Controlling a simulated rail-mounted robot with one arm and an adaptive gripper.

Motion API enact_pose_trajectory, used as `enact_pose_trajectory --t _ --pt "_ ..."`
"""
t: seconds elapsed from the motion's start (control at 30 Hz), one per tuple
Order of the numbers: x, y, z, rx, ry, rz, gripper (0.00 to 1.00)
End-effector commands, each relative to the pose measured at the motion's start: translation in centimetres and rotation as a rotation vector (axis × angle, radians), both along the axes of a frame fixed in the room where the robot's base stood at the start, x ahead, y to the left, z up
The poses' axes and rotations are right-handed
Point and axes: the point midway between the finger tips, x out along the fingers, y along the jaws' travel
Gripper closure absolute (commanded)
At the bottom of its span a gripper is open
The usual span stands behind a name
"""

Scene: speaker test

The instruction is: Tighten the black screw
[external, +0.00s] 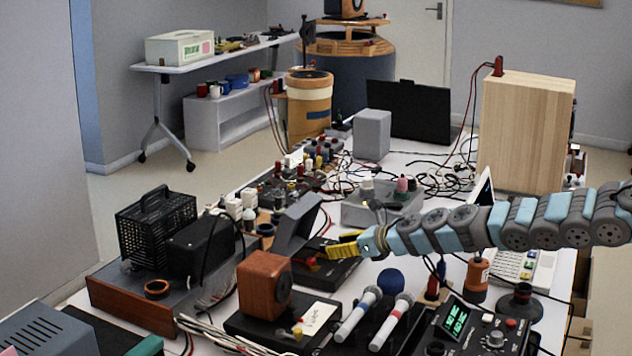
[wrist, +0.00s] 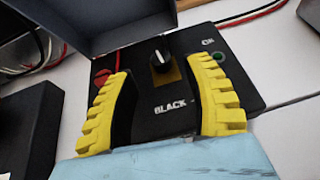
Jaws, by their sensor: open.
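In the wrist view a black knob-like screw (wrist: 160,63) with a white pointer mark stands on a small brown patch of a black box (wrist: 245,90). The word BLACK is printed below it. My gripper (wrist: 158,78) has yellow ridged fingers, spread apart, with the screw seen between and slightly beyond their tips. Nothing is held between them. In the external view my gripper (external: 343,250) hovers at the black box (external: 318,277), coming from the right. The screw cannot be made out there.
A dark grey panel (wrist: 95,22) rises behind the box on the left. A red part (wrist: 102,77) and a green button (wrist: 217,56) flank the screw. A wooden speaker (external: 265,283), blue ball (external: 391,281) and microphones (external: 358,312) crowd the cluttered table. Cables lie around.

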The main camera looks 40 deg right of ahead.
Motion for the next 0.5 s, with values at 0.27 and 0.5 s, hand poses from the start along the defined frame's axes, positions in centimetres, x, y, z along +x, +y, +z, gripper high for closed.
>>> enact_pose_trajectory --t 0.27,0.5 --pt "1.8 0.3 -0.4 0.001 -0.006 -0.002 0.49" --pt "2.8 0.6 -1.6 0.001 0.002 -0.004 0.49"
